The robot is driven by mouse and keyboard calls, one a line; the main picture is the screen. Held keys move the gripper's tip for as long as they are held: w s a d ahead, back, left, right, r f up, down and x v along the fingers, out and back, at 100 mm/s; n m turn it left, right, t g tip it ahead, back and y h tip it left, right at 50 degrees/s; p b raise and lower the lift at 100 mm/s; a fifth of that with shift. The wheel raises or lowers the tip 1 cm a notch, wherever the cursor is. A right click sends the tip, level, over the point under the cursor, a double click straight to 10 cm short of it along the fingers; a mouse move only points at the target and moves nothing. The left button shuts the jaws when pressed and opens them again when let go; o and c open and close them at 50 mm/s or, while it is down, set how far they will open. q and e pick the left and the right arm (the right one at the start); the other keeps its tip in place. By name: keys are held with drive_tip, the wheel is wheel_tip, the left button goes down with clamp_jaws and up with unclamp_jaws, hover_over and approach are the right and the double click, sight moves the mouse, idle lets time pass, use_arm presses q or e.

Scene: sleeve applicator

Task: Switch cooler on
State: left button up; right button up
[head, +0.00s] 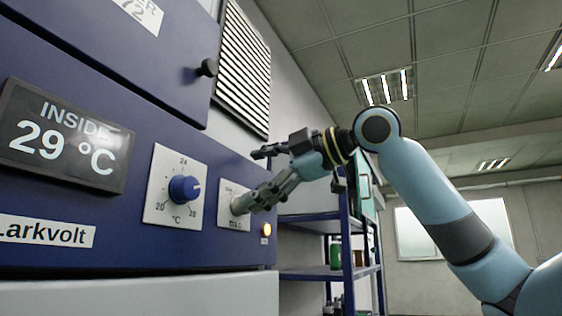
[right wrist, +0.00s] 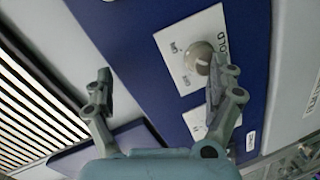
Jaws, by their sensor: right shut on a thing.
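The cooler is a dark blue cabinet (head: 130,235) with a display (head: 65,137) reading "INSIDE 29 °C". A white plate beside it carries a blue temperature dial (head: 184,189). To its right, a smaller white plate bears a pale knob (right wrist: 200,56) with the word "COLD" partly readable. My right gripper (head: 247,180) is at this knob, and its lower finger lies along it in the head view. In the right wrist view my right gripper (right wrist: 160,72) has one finger against the knob and the other visibly apart from it. The left gripper is not in view.
A small amber light (head: 267,229) glows right of the knob's plate. A dark round handle (head: 207,68) sticks out of the panel above. A louvred vent (head: 243,65) is beside it. A blue shelf rack (head: 345,235) with jars stands behind the arm.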

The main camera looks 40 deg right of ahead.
drive_tip(key=shift+s+d+f+b, duration=0.1)
drive_tip(key=shift+s+d+b, duration=0.25)
drive_tip(key=shift+s, duration=0.25)
drive_tip(key=shift+s+d+f+b, duration=0.1)
drive_tip(key=shift+s+d+b, duration=0.25)
drive_tip(key=shift+s, duration=0.25)
drive_tip(key=shift+c, duration=1.2)
drive_tip(key=f+b+v, duration=0.2)
drive_tip(key=b+v, duration=0.7)
drive_tip(key=shift+s+b, duration=0.3)
drive_tip(key=shift+s, duration=0.2)
